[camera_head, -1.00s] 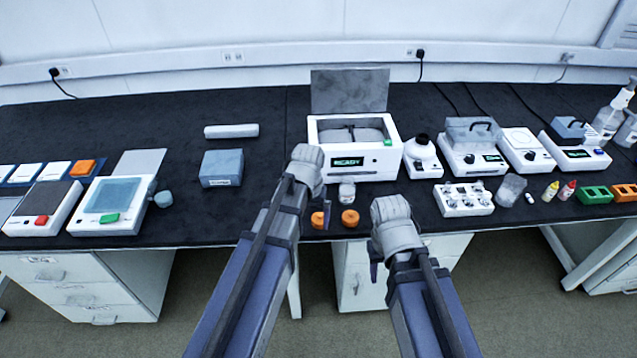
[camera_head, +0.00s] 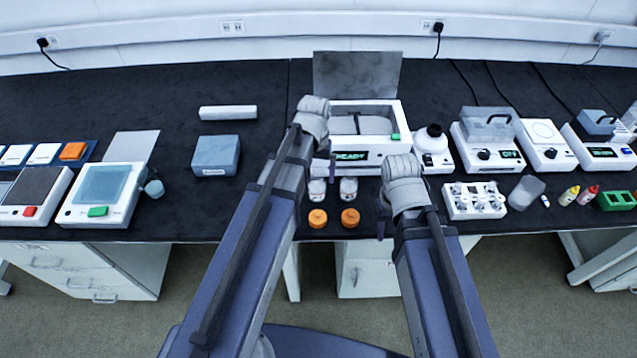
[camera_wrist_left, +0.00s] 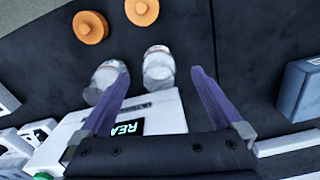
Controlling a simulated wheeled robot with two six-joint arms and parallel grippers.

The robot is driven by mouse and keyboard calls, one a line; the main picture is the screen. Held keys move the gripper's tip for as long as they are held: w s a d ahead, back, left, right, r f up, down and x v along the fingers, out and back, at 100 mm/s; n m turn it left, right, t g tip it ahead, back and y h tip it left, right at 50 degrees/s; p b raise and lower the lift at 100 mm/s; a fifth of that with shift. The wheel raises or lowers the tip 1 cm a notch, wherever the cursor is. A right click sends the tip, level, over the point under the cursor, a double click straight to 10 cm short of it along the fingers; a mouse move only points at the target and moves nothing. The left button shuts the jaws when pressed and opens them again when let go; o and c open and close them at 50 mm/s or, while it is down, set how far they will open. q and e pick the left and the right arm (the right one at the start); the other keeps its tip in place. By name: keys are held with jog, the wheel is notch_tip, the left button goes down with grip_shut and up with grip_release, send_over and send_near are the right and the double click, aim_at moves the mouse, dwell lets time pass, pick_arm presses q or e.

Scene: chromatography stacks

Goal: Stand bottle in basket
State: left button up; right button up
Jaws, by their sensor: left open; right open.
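Two small clear bottles with pale labels stand on the bench in front of the white bath, a left one (camera_head: 317,190) and a right one (camera_head: 348,188). The basket (camera_head: 358,124) sits inside the bath's open well. My left gripper (camera_head: 325,168) is open and empty above and just behind the bottles. In the left wrist view one bottle (camera_wrist_left: 158,68) shows between the fingertips, without visible contact; the other bottle (camera_wrist_left: 106,80) is partly behind a finger. My right gripper (camera_head: 384,222) is open and empty, low to the right of the bottles.
Two orange caps (camera_head: 333,218) lie in front of the bottles. The white bath (camera_head: 390,152) reads READY, its grey lid (camera_head: 357,75) raised behind. A white rack (camera_head: 474,201) stands at right, a blue-grey box (camera_head: 216,156) at left. Black bench is clear between box and bottles.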

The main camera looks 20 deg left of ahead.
aim_at(317, 187)
pick_arm(q)
jog(key=shift+f+b, duration=1.35)
jog(key=shift+f, duration=0.05)
jog(key=f+b, duration=0.2)
jog(key=w+f+b, duration=0.1)
jog(key=f+b, duration=0.2)
jog(key=shift+d, duration=0.1)
grip_shut()
jog(key=shift+r, duration=0.1)
